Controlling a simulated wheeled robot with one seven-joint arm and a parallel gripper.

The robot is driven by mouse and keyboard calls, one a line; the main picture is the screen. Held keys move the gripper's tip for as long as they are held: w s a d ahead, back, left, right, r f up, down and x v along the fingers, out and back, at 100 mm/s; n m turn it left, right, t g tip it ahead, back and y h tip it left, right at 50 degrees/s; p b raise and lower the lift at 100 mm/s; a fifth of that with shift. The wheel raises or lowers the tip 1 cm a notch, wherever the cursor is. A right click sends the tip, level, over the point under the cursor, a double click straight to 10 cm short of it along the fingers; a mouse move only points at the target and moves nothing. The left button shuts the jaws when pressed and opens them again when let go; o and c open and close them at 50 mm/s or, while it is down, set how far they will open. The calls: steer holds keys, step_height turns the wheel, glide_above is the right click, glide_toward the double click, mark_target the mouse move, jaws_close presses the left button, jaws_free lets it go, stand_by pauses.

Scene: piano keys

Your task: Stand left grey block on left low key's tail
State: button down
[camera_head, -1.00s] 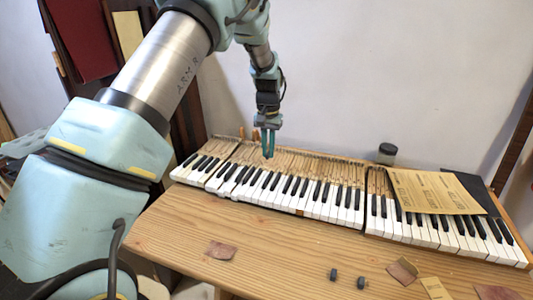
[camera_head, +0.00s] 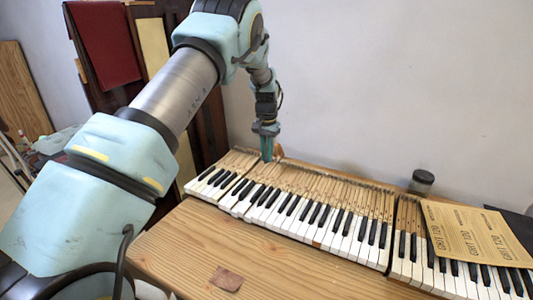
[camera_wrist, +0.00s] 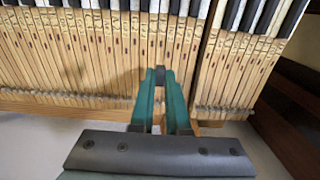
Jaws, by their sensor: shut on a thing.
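My gripper (camera_head: 267,160) points down at the rear left of the keyboard, over the wooden key tails (camera_head: 318,181). In the wrist view its teal fingers are shut on a small dark grey block (camera_wrist: 160,75), above or at the key tails (camera_wrist: 85,75). I cannot tell whether the block touches a tail. Its lower end is not clear. The white and black keys (camera_head: 290,217) run along the front. Which left key sits low I cannot make out.
A dark jar (camera_head: 422,182) stands behind the keys at the right. Sandpaper sheets (camera_head: 478,235) cover part of the right keys. A brown scrap (camera_head: 226,279) lies on the wooden bench (camera_head: 185,245). An orange piece (camera_wrist: 196,125) shows behind the fingers at the keyboard's rear.

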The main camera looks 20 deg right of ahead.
mark_target(267, 174)
steer(key=shift+f+b, duration=0.95)
steer(key=shift+f, duration=1.15)
steer(key=shift+f, duration=0.35)
stand_by(0.3)
steer(key=c, duration=1.2)
jaws_free()
steer(key=shift+c, duration=0.2)
steer(key=shift+r, duration=0.15)
steer(key=shift+r+p, duration=0.4)
steer(key=shift+r, duration=0.6)
